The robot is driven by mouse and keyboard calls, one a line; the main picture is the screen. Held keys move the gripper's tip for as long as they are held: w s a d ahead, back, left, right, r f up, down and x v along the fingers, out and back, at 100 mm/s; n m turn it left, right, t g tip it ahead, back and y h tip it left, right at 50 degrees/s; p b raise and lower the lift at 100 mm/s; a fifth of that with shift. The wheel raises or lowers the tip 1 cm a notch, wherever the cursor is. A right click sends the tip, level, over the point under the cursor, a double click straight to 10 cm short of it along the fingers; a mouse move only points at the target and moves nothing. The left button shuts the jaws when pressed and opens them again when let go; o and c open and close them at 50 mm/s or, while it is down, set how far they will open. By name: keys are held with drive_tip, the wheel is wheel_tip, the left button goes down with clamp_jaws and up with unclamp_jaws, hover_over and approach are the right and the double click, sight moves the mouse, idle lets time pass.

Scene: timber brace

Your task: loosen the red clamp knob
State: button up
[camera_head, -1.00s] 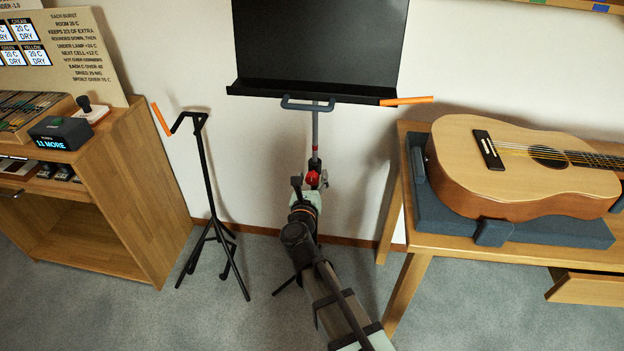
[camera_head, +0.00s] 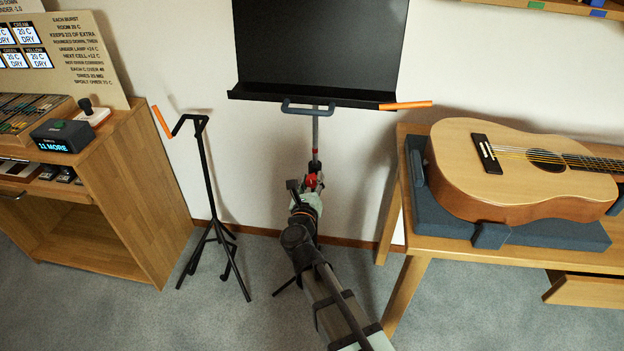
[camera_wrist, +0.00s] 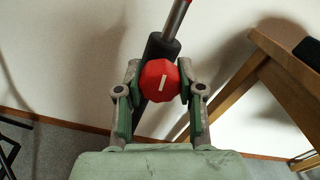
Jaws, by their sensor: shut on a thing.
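The red clamp knob (camera_wrist: 160,82) is a faceted red disc with a pale line on its face, mounted at a dark collar (camera_wrist: 158,46) on the music stand's pole. My gripper (camera_wrist: 158,92) is shut on the knob, one green-padded finger on each side. The pale line leans slightly right of upright. In the head view the knob (camera_head: 311,181) is a small red patch on the pole below the black music stand desk (camera_head: 318,45). My gripper (camera_head: 309,189) is there too, mostly hidden by my own arm.
A black tripod stand (camera_head: 207,200) with an orange-tipped hook is at left, beside a wooden cabinet (camera_head: 135,190). At right, a wooden table (camera_head: 590,258) bears a guitar (camera_head: 510,185) on a dark cradle. Its leg shows near the knob in the wrist view (camera_wrist: 290,85).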

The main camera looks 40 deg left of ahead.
drive_tip(key=n+p, duration=0.4)
drive_tip(key=n, duration=0.1)
drive_tip(key=shift+r, duration=0.2)
drive_tip(key=n+p, duration=0.5)
drive_tip(key=n, duration=0.1)
drive_tip(key=shift+n, duration=0.3)
drive_tip(key=n+p, duration=0.4)
drive_tip(key=n, duration=0.1)
drive_tip(key=shift+n+p, duration=0.3)
drive_tip(key=shift+p, duration=0.05)
drive_tip(key=n+p, duration=0.3)
drive_tip(key=n, duration=0.2)
drive_tip(key=shift+f+p, duration=0.15)
drive_tip(key=shift+p, duration=0.2)
drive_tip(key=shift+w, duration=0.1)
drive_tip(key=o, duration=1.1)
drive_tip(key=shift+o, duration=0.2)
drive_tip(key=shift+f, duration=0.1)
